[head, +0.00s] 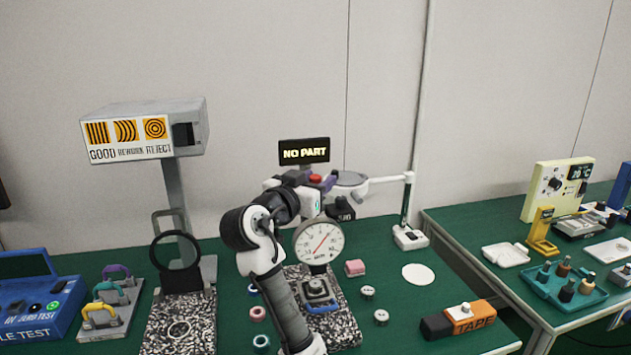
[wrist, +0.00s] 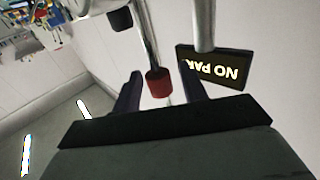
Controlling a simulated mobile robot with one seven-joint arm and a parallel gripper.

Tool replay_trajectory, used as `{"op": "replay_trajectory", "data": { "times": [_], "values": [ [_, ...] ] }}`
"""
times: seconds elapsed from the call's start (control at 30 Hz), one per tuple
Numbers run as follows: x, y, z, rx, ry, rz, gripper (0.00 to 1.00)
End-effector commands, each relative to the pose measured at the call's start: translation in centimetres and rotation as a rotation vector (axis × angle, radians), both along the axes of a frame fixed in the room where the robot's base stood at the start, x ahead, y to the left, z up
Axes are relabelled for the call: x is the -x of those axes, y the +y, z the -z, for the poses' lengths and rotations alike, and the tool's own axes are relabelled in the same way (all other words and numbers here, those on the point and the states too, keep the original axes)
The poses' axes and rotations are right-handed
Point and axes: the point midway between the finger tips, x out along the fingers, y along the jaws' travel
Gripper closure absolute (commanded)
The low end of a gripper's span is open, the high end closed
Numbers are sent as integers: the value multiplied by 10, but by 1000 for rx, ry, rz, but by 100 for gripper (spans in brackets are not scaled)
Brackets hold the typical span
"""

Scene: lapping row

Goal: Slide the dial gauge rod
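The dial gauge (head: 318,238) has a round white face with a red needle and stands above a speckled granite base (head: 342,333). A red cap (head: 315,178) shows above the gauge, beside my gripper (head: 327,183). In the wrist view the red cap (wrist: 158,82) is on the end of a shiny metal rod (wrist: 146,35). My gripper (wrist: 160,85) is open, with a dark purple finger on each side of the cap. Gaps show between the cap and both fingers, so it looks untouched. My arm hides part of the gauge stand.
The NO PART display (head: 304,151) is close behind my gripper. A magnifier lamp (head: 350,179) is close on the right. A ring stand (head: 176,250) is on the left. Small round parts and an orange TAPE box (head: 470,317) lie on the green bench.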

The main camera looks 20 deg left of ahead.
Motion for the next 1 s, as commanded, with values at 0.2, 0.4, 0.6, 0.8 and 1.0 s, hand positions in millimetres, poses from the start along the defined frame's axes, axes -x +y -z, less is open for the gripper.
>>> {"op": "replay_trajectory", "data": {
  "times": [0.2, 0.4, 0.6, 0.8, 1.0],
  "values": [
    [0, 0, 0, 0, 0, 0, 86],
    [0, 0, 0, 0, 0, 0, 100],
    [0, 0, 8, 0, 1, 0, 100],
    [1, 0, 28, -1, 1, -1, 100],
    [0, 0, 25, 0, 1, 0, 100]
  ]
}}
